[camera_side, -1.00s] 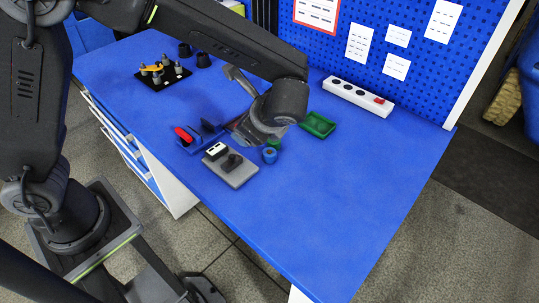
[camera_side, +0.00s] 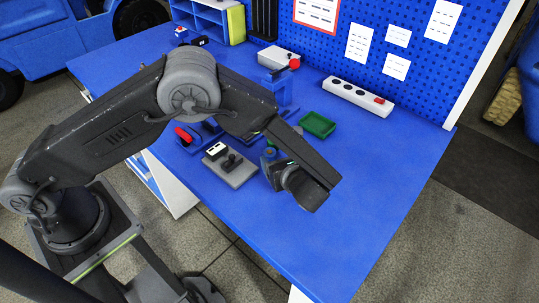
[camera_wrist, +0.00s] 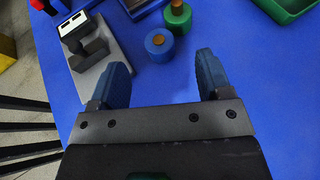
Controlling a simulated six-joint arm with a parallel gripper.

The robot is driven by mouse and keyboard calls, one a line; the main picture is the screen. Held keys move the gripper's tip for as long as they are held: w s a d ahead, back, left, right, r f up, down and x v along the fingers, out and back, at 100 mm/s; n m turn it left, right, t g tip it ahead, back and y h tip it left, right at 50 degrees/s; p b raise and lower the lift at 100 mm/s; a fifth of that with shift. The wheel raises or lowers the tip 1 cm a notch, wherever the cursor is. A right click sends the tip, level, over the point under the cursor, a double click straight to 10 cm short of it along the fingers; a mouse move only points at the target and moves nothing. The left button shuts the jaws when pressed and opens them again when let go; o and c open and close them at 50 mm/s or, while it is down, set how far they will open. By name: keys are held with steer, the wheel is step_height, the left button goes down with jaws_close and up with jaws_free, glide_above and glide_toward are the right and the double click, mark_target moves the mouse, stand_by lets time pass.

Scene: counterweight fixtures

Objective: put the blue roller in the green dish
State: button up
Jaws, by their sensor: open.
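The blue roller (camera_wrist: 154,51), a short cylinder with a brown centre, stands upright on the blue bench top in the wrist view. A green roller (camera_wrist: 181,24) stands just behind it. My gripper (camera_wrist: 161,68) is open and empty; the blue roller is ahead of the gap between its two fingers, apart from both. The green dish (camera_side: 318,125) is a shallow rectangular tray to the right of the rollers in the side view, and its corner shows at the wrist view's top right (camera_wrist: 286,14). My arm partly hides the rollers in the side view.
A grey block with a black handle (camera_side: 230,168) sits left of the rollers. A blue fixture with a red part (camera_side: 184,136) lies beyond it. A white power strip (camera_side: 358,96) lies behind the dish. The bench's right front (camera_side: 350,205) is clear.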

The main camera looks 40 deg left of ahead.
mark_target(268, 149)
steer(key=shift+f+x, duration=0.2)
steer(key=shift+x, duration=3.05)
steer(key=shift+s, duration=0.15)
steer(key=c, duration=1.1)
steer(key=shift+a+r, duration=0.15)
steer(key=shift+r, duration=2.2)
steer(key=shift+c, duration=0.2)
steer(key=s+a+r, duration=0.3)
steer(key=a+r, duration=0.3)
steer(key=a, duration=0.4)
steer(key=w+d+m+t+h, duration=0.35)
steer(key=w+d, duration=0.25)
steer(key=w, duration=0.5)
steer(key=w+d+m+t+h, duration=0.35)
steer(key=w+d+m, duration=0.2)
steer(key=w, duration=0.55)
steer(key=shift+h, duration=0.5)
steer(key=f, duration=0.5)
steer(key=shift+w+d+f, duration=0.2)
steer(key=shift+w, duration=0.1)
steer(key=shift+f, duration=2.3)
